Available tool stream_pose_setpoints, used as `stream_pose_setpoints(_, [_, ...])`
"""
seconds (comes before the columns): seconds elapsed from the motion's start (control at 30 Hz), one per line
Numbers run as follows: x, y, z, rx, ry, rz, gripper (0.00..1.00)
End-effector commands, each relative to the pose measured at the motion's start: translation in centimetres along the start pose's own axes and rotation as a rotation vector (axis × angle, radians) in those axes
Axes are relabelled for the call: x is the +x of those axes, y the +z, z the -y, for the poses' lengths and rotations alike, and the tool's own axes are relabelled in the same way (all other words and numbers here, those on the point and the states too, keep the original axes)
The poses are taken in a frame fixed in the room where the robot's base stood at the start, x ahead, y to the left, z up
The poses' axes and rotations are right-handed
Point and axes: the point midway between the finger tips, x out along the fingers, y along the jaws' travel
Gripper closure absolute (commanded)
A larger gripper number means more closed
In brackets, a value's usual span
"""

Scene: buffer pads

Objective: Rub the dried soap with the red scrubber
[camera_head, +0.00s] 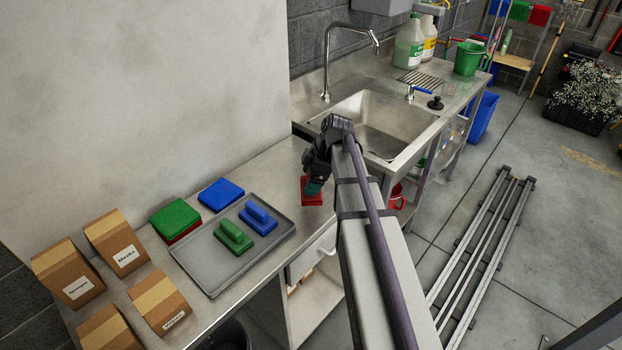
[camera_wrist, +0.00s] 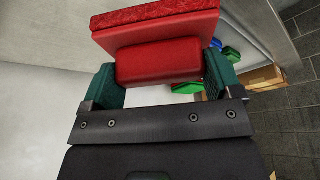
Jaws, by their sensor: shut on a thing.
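The red scrubber (camera_wrist: 160,62) has a block handle and a wider pad, and fills the upper middle of the wrist view. My gripper (camera_wrist: 163,84) is shut on its handle, with one green fingertip on each side. In the head view the red scrubber (camera_head: 312,191) shows at the counter, just left of the sink, below my gripper (camera_head: 314,186). I cannot tell whether its pad touches the steel counter (camera_head: 270,165). I cannot make out dried soap in either view; my arm and the scrubber hide part of the counter.
A grey tray (camera_head: 205,278) holds a green scrubber (camera_head: 233,237) and a blue scrubber (camera_head: 258,218). Green and red pads (camera_head: 175,219) and blue pads (camera_head: 221,194) lie behind it. Cardboard boxes (camera_head: 115,243) stand at the left. The sink (camera_head: 385,125) is right of my gripper.

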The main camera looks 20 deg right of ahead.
Motion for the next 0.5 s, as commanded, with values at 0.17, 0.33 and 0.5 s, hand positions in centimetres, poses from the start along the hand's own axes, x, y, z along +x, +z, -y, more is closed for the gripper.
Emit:
stream_pose_setpoints(0.17, [2.0,1.0,0.0,0.003,0.001,0.0,0.37])
stream_pose_setpoints(0.33, [3.3,1.8,-0.1,0.005,0.002,0.0,0.37])
stream_pose_setpoints(0.5, [4.7,2.5,-0.1,0.008,0.003,0.0,0.37])
